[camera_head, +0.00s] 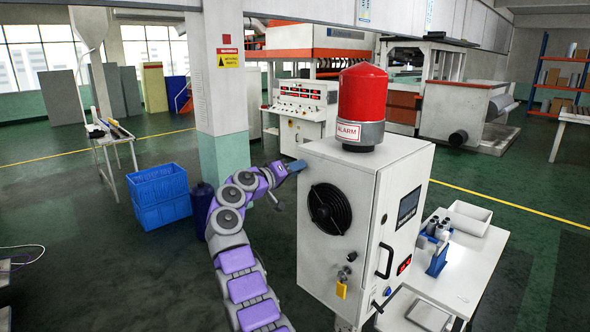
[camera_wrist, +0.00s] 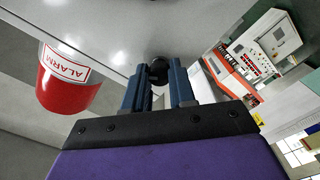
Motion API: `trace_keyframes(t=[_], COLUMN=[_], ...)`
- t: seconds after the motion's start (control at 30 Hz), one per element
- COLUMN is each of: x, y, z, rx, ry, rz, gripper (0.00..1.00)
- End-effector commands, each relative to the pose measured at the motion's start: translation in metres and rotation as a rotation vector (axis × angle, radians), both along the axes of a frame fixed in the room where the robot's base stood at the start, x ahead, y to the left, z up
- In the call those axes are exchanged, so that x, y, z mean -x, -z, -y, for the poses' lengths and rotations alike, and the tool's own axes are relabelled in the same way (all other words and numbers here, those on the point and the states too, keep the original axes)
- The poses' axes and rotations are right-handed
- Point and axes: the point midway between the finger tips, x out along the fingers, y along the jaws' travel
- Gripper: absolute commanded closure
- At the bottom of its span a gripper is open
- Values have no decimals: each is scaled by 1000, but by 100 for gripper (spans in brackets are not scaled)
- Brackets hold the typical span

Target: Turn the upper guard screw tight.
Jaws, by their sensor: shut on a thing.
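The upper guard screw (camera_wrist: 159,72) shows in the wrist view as a small dark round knob on the pale cabinet face. My gripper (camera_wrist: 158,78) has one blue finger on each side of it and is shut on it. In the head view my gripper (camera_head: 293,167) is at the upper left edge of the white cabinet (camera_head: 362,215), above and left of the round black fan (camera_head: 330,209). The screw cannot be made out in the head view. How tight it sits cannot be told.
A red alarm lamp (camera_head: 362,95) stands on the cabinet and also shows in the wrist view (camera_wrist: 66,85). A white table (camera_head: 470,262) is at the right. A pillar (camera_head: 222,110) and blue crates (camera_head: 161,196) stand behind my arm. The floor at the left is open.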

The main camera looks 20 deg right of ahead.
Motion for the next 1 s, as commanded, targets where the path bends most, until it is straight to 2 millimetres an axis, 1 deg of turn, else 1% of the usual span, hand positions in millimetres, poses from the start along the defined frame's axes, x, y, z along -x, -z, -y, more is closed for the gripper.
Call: trace_keyframes(t=[0.03, 0.23, 0.27, 0.5, 0.8, 0.87, 1.0], x=[-2, -2, -2, -1, 1, 2, 7], y=[7, 7, 7, 4, 1, 2, 4], z=[0, -1, -1, -1, -3, -7, -25], rx=[-7, -7, -6, -4, -1, -1, 0], ry=[0, 0, 0, -1, -1, -3, -6], rz=[-9, -10, -11, -6, -2, -1, -2], gripper=[100, 100, 73, 50, 49, 49, 49])
